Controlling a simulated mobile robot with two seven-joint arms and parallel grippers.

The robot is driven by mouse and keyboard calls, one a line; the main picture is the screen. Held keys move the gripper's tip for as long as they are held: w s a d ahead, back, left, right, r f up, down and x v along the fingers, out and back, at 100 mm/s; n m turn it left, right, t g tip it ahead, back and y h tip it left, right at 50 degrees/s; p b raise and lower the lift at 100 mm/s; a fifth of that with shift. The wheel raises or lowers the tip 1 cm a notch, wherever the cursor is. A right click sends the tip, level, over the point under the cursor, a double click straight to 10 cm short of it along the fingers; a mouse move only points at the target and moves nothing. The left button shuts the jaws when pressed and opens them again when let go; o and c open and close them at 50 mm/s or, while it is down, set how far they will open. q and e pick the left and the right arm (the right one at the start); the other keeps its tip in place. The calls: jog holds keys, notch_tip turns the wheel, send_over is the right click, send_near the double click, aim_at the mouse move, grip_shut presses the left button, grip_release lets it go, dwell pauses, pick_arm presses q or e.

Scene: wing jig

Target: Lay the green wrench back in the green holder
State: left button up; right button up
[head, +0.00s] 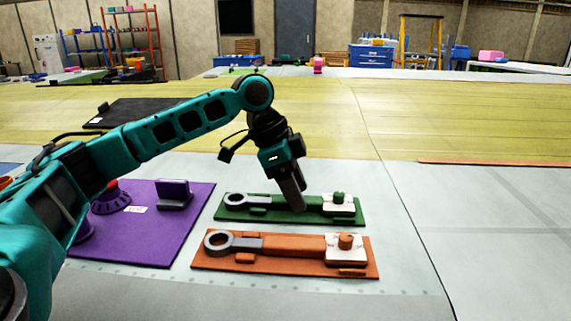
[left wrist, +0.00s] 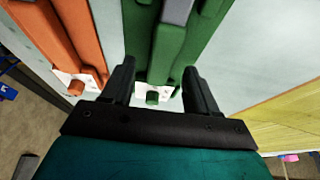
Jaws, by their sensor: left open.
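The green wrench (head: 258,201) lies along the green holder (head: 230,216), its grey ring at the left end and its green handle to the right. A white block with a green knob (head: 339,197) sits at the holder's right end. My left gripper (head: 297,207) points down over the wrench's handle. In the left wrist view the open fingers (left wrist: 159,66) stand on either side of the green handle (left wrist: 168,45), with gaps beside it. I cannot tell whether the wrench is fully seated. My right gripper is out of view.
An orange holder (head: 215,263) with an orange-handled wrench (head: 290,244) lies just in front. A purple board (head: 165,240) with purple parts is at the left. The pale table surface to the right (head: 405,260) is clear.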

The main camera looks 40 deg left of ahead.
pick_arm(q)
jog(key=v, duration=1.2)
jog(key=shift+d, duration=0.1)
